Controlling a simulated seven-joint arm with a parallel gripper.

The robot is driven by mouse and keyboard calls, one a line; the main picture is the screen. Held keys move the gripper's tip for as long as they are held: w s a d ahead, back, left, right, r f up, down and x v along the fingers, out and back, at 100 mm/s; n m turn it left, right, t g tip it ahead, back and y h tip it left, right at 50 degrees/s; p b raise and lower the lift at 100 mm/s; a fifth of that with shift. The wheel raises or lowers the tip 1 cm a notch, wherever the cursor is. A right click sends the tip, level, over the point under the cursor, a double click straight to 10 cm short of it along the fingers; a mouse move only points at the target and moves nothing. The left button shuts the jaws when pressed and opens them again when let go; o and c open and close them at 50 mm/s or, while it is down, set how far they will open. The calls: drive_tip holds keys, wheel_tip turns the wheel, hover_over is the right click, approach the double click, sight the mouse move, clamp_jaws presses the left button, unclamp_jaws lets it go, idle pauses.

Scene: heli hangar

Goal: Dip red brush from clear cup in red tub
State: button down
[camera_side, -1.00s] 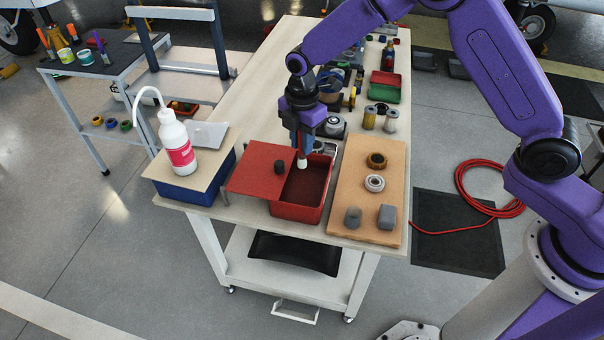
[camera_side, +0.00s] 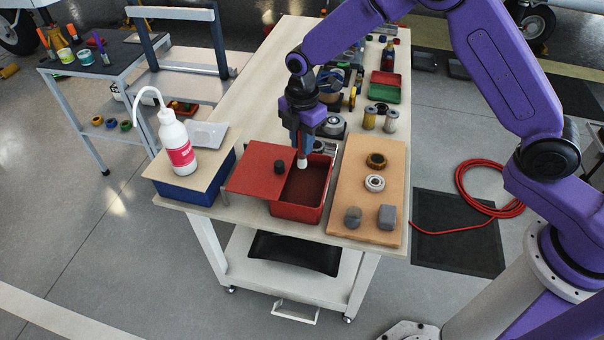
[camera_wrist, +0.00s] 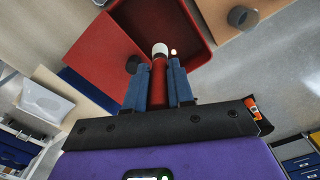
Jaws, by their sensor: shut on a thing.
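My gripper (camera_side: 303,146) points down over the back part of the open red tub (camera_side: 296,213). It is shut on the red brush, whose red handle (camera_wrist: 158,88) shows between the two blue fingers in the wrist view. The brush's white tip (camera_side: 302,164) points down at the tub's opening; I cannot tell whether it is above or below the rim. In the wrist view the white tip (camera_wrist: 159,49) shows against the tub (camera_wrist: 188,18). A red lid (camera_side: 257,172) with a dark knob lies at the tub's left. I cannot make out a clear cup.
A white bottle (camera_side: 177,145) stands on a board over a blue bin at the left. A wooden board (camera_side: 355,205) with rings and grey blocks lies right of the tub. Spools (camera_side: 369,118) and a red and green bin (camera_side: 385,85) stand farther back.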

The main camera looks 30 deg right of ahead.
drive_tip(key=shift+r, duration=2)
